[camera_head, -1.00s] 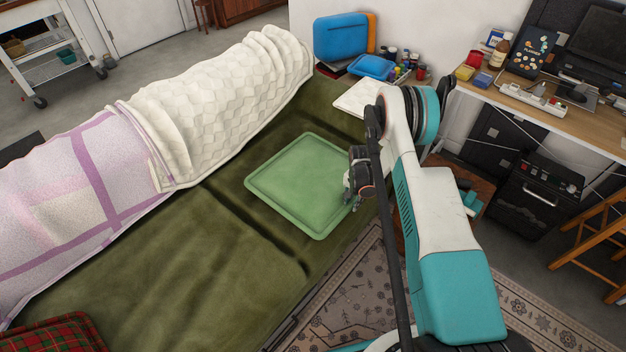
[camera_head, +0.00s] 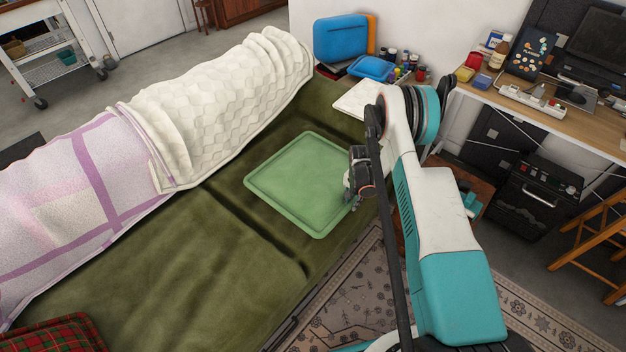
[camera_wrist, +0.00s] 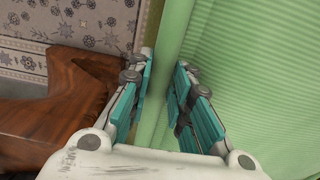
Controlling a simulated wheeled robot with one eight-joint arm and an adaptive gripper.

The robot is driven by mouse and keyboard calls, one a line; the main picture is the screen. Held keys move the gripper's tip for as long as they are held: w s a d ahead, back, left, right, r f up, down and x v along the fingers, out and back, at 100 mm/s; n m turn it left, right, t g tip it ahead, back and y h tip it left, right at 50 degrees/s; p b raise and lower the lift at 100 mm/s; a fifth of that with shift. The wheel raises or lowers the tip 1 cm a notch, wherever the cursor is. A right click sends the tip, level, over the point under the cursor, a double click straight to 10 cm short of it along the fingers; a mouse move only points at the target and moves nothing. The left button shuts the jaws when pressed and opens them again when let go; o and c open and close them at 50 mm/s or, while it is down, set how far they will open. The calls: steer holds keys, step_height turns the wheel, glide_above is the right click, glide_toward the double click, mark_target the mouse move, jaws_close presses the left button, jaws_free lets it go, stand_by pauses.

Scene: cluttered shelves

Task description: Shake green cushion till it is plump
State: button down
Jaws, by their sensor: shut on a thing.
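The green cushion (camera_head: 303,183) lies flat on the dark green sofa seat (camera_head: 190,275), with a raised rim around its edge. My gripper (camera_head: 355,196) is at the cushion's right edge. In the wrist view my gripper (camera_wrist: 163,90) has one teal finger on each side of the cushion's rim (camera_wrist: 172,45) and is shut on it. The broad face of the cushion (camera_wrist: 250,60) fills the right of that view. The exact contact at the fingertips is partly hidden in the head view.
A white quilted cover (camera_head: 225,110) and a purple-white blanket (camera_head: 70,195) drape over the sofa back. A red plaid cushion (camera_head: 55,335) lies at lower left. A wooden piece (camera_wrist: 60,110) is close to my gripper. A desk (camera_head: 540,105) stands at right.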

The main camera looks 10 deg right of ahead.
steer(key=shift+r+p, duration=0.7)
steer(key=shift+r, duration=2.1)
step_height(320, 180, up, 7)
steer(key=p, duration=0.2)
step_height(320, 180, up, 7)
steer(key=p, duration=0.2)
steer(key=shift+p, duration=0.3)
stand_by(0.4)
step_height(320, 180, up, 7)
steer(key=p, duration=0.2)
stand_by(0.7)
steer(key=shift+p, duration=0.3)
